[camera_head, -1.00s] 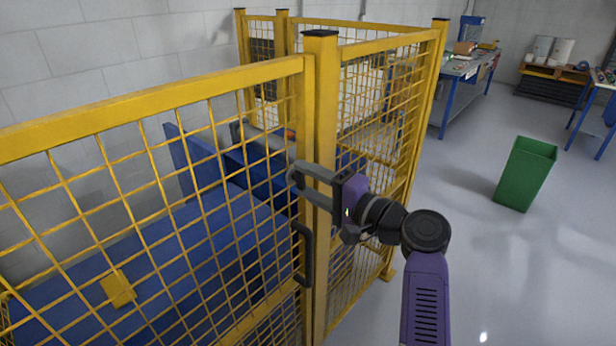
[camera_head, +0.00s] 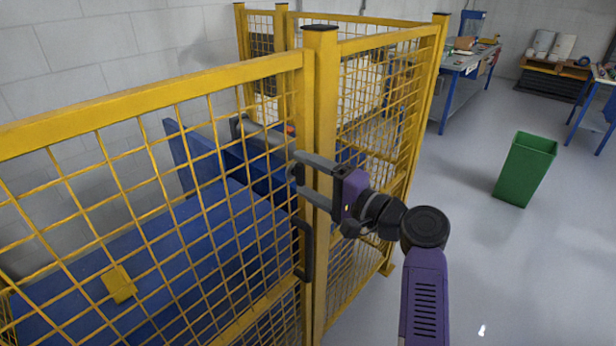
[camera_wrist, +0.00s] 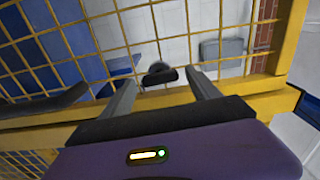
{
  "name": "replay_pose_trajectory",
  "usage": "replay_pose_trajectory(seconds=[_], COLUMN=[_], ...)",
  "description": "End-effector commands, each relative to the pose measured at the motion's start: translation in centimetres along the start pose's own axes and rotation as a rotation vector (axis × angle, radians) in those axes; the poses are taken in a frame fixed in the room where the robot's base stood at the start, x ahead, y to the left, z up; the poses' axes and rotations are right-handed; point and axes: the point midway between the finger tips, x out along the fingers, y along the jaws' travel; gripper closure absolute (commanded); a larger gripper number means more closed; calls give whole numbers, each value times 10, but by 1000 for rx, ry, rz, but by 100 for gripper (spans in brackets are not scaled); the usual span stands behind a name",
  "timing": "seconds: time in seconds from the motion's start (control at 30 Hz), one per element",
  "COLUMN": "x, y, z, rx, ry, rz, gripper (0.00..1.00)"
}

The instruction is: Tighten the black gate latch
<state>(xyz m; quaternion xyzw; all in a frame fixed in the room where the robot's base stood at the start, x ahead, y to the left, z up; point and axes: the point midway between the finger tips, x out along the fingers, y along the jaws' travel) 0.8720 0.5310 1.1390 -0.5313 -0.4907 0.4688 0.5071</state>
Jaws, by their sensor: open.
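A small black latch (camera_wrist: 158,73) shows at the yellow gate frame in the wrist view, between the tips of my two fingers. My gripper (camera_wrist: 161,80) is open around it, and I cannot tell whether either finger touches it. In the head view my gripper (camera_head: 298,173) reaches across the yellow gate post (camera_head: 321,110) from the right, with its fingers one above the other. The latch is mostly hidden there by the fingers. A black pull handle (camera_head: 304,252) is fixed to the gate edge below my gripper; in the wrist view a dark bar shows at the left.
Yellow mesh panels (camera_head: 150,100) stand left of and behind the post. Blue machinery (camera_head: 175,250) lies inside the fence. A green bin (camera_head: 526,170) stands on open grey floor at right. A blue workbench (camera_head: 465,68) is at the back.

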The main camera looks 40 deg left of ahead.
Motion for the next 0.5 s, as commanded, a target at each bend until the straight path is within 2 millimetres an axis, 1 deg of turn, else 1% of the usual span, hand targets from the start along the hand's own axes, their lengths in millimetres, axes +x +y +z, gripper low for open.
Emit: replay_pose_trajectory(seconds=[0.07,0.17,0.5], x=[-1,-8,-61], y=[0,0,1], z=[0,-1,-1], rx=[-1,-1,-2], ry=[0,1,3], rz=[0,-1,-1], gripper=[29,29,29])
